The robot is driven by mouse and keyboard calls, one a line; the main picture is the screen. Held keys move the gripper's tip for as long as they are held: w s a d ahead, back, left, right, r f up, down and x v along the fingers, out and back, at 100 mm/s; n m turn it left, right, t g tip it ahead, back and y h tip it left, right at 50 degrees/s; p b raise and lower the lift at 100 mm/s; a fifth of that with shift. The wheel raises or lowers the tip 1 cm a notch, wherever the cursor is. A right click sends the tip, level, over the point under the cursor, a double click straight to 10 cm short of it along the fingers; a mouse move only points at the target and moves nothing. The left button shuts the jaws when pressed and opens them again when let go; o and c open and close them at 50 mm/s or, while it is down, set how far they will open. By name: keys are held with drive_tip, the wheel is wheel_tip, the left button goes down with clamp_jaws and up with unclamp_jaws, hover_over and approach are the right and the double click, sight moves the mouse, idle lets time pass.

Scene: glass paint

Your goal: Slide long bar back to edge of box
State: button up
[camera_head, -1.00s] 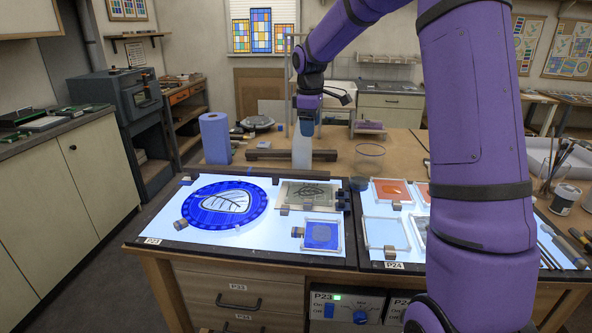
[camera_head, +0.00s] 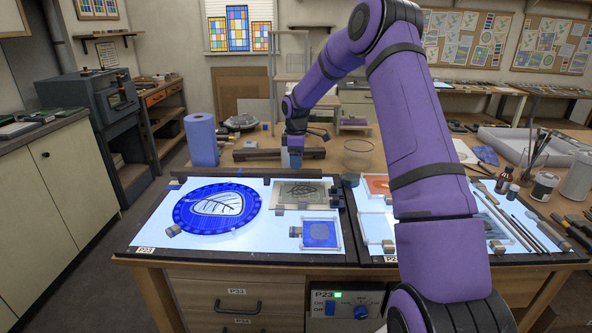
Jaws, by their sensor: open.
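A long dark bar (camera_head: 252,155) lies on the wooden table behind the light box (camera_head: 152,232), roughly parallel to the box's back edge. Another dark strip (camera_head: 225,172) runs along that back edge. My gripper (camera_head: 291,160) points down at the long bar, right of its middle. It is open, its fingers at about the bar's height in the picture. The fingers hide part of the bar, and I cannot tell whether they touch it or straddle it.
A blue paper roll (camera_head: 202,140) stands left of the bar and a clear glass (camera_head: 357,155) to its right. On the light box lie a round blue glass panel (camera_head: 240,222), a leaf-drawing panel (camera_head: 290,195) and a small blue pane (camera_head: 319,235). Brushes (camera_head: 505,218) lie at the right.

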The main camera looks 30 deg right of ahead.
sight(296, 171)
drive_tip(key=shift+f, duration=2.15)
